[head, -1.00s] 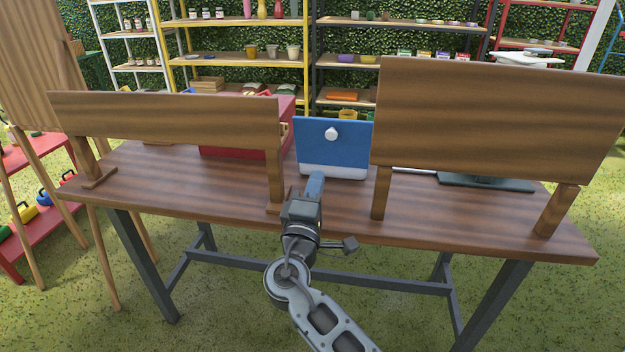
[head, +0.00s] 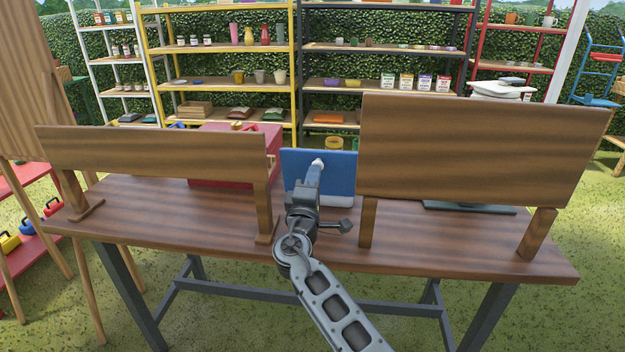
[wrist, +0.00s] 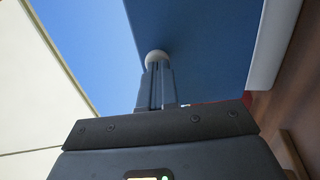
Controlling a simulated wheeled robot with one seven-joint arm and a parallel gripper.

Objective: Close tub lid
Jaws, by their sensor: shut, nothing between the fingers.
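The tub's blue lid (head: 343,168) stands raised above the table, facing me. Its pale round knob (head: 317,162) is at the tip of my gripper (head: 315,174). The white tub edge (head: 340,200) shows low under the lid, partly hidden by my arm. In the wrist view, the blue lid (wrist: 205,50) fills the middle and the white tub edge (wrist: 272,45) runs down the right. My gripper's fingers (wrist: 156,78) are together with nothing between them. Their tips are at the knob (wrist: 156,58); I cannot tell whether they touch it.
Wooden boards stand on the table (head: 195,222) to the left (head: 150,152) and right (head: 480,150) of the lid, leaving a gap between them. A red box (head: 215,165) is behind the left board. Loaded shelves (head: 390,60) stand behind the table.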

